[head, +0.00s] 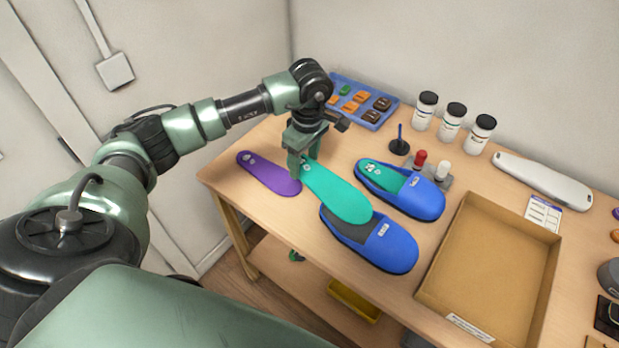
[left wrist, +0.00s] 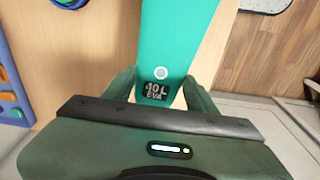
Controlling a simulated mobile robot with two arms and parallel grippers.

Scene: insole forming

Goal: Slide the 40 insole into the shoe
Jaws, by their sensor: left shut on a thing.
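The 40 insole (head: 338,192) is teal, and its label "40 L EVA" shows in the left wrist view (left wrist: 165,40). My left gripper (head: 298,167) is shut on its near-wall end, with a finger on each side in the left wrist view (left wrist: 160,85). The insole reaches out over the front blue shoe (head: 390,246) and hides much of its opening. I cannot tell whether its far end touches the shoe. A second blue shoe (head: 425,200) stands behind, with a teal insole (head: 385,177) in its opening. My right gripper is not in view.
A purple insole (head: 265,172) lies left of the held one. A cardboard box (head: 492,268) stands right of the shoes. A blue tray of coloured pieces (head: 372,117), white bottles (head: 451,122) and a small stand (head: 433,179) are behind. The table's front edge is close to the front shoe.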

